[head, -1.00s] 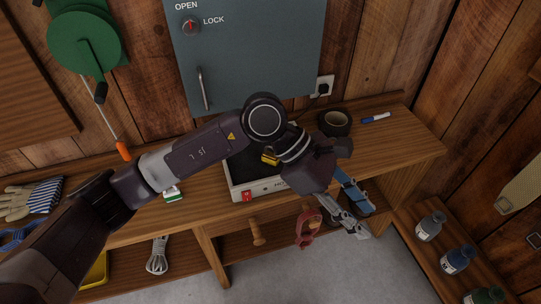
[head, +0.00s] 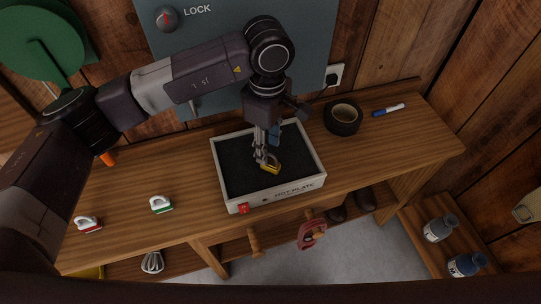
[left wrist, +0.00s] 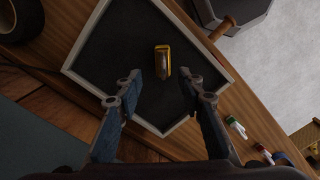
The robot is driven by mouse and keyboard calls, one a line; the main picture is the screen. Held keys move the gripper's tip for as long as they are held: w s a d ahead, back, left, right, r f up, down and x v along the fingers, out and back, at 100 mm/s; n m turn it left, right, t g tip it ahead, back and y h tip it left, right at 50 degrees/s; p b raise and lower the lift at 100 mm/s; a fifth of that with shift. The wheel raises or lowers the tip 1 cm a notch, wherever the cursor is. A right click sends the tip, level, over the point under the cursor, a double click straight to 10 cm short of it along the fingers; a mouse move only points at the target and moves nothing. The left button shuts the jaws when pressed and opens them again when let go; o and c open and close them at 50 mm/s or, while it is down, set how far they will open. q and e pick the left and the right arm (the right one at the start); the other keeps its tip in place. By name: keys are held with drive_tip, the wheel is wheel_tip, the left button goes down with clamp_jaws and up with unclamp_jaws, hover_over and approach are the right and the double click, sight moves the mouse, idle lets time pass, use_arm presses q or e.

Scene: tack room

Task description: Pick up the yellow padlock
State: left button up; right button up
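The yellow padlock (head: 271,166) lies on the black top of the hot plate (head: 234,206), toward its front middle. In the left wrist view the padlock (left wrist: 162,60) lies ahead of the fingertips, roughly centred between them. My left gripper (head: 262,158) points down over the hot plate, close beside the padlock in the head view. In the left wrist view my left gripper (left wrist: 164,82) is open, with nothing between its fingers. Whether a finger touches the padlock cannot be told. My right gripper is not in view.
The hot plate's raised light rim surrounds the padlock. A tape roll (head: 343,118) and a blue marker (head: 388,110) lie right on the bench. A grey cabinet (head: 300,40) stands behind.

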sight(270, 162)
use_arm(q)
drive_tip(key=f, duration=0.1)
drive_tip(key=s+f+p, duration=0.1)
drive_tip(key=f, duration=0.1)
drive_tip(key=shift+d, duration=0.2)
drive_tip(key=shift+w+f+p, duration=0.1)
drive_tip(key=shift+f+p, duration=0.3)
drive_tip(key=shift+f, duration=1.15)
drive_tip(key=c, duration=0.6)
clamp_jaws()
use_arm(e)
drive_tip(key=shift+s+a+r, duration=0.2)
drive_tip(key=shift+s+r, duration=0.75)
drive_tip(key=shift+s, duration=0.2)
